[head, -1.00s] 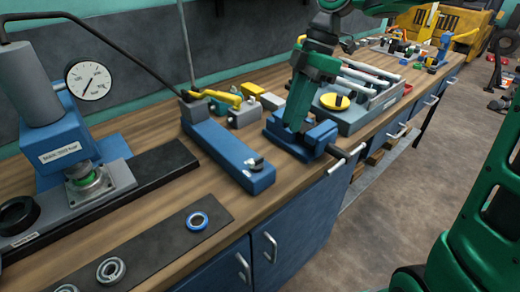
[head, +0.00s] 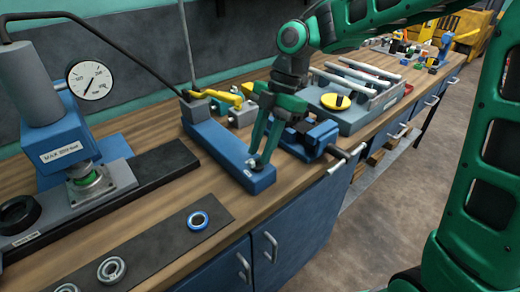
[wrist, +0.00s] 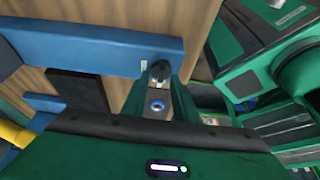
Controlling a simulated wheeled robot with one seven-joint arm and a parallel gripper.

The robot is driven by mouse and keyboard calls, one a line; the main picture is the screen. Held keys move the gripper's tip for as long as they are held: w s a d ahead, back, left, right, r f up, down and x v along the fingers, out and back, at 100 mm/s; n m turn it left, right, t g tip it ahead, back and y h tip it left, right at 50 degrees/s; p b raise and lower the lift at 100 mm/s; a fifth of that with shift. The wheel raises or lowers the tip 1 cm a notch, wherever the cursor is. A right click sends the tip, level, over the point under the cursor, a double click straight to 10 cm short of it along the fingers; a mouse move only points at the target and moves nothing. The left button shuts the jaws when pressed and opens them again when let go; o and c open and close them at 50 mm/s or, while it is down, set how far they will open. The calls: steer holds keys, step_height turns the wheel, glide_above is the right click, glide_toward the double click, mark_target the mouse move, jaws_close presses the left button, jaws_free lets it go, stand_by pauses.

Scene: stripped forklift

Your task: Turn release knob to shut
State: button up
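The blue hand pump (head: 215,146) lies on the wooden bench, its long black lever rising to the upper left. The small dark release knob (wrist: 160,70) is at the near end of the pump; in the head view the fingers partly cover it. My gripper (head: 257,161) points down at that end of the pump. In the wrist view my gripper (wrist: 162,85) has its two green fingers apart, with the knob showing between their tips. I cannot tell whether the fingers touch the knob.
A blue press with a dial gauge (head: 90,80) stands at the left. A dark strip with several rings (head: 165,238) lies in front. A blue vise (head: 322,135) is close to the right of my gripper, with a grey tray (head: 352,118) behind it. Yellow-handled parts (head: 222,97) lie behind the pump.

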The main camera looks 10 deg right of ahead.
steer(key=shift+s+a+f, duration=0.1)
steer(key=shift+s+f, duration=0.05)
steer(key=shift+f, duration=0.35)
jaws_close()
